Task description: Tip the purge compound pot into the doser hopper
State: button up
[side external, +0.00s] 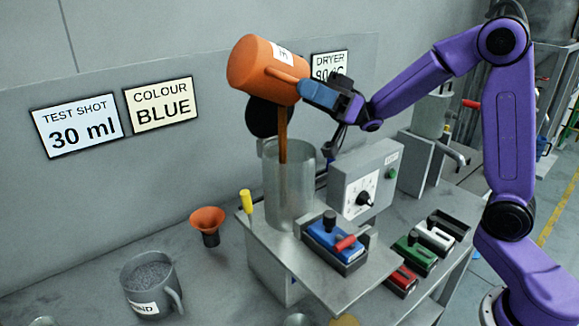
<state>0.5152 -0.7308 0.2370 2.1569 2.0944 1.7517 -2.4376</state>
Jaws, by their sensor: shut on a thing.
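The orange pot (262,66), with a white label partly in view, is held in the air and tipped over the hopper. My gripper (308,92) is shut on the pot's handle, at its right side. A brown stream (283,135) falls from the pot's lower right side into the clear cylindrical doser hopper (302,190). The pot is above the hopper's rim and apart from it. A dark round lid (262,118) stands open behind the hopper's left rim. The pot's inside is hidden, and the hopper's fill level is hard to tell.
A dial box (365,185) stands right of the hopper. A blue block (330,238) sits in front, with green (414,255), red (400,281) and white (435,238) ones to its right. A grey granule pot (150,300), orange funnel (207,220) and yellow handle (246,201) are left.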

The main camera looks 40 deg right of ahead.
jog(key=shift+d+y, duration=0.25)
jog(key=shift+y, duration=0.35)
dwell(0.3)
jog(key=shift+d+r+y+p, duration=0.35)
jog(key=shift+r+y+p, duration=0.1)
jog(key=shift+r+y, duration=0.35)
dwell(0.5)
jog(key=shift+d+y, duration=0.25)
jog(key=shift+y, duration=0.05)
jog(key=shift+f+y+p, duration=0.15)
jog(key=shift+y+p, duration=0.15)
jog(key=shift+p, duration=0.2)
dwell(1.0)
dwell(0.3)
jog(key=shift+a+h, duration=0.2)
jog(key=shift+h, duration=0.4)
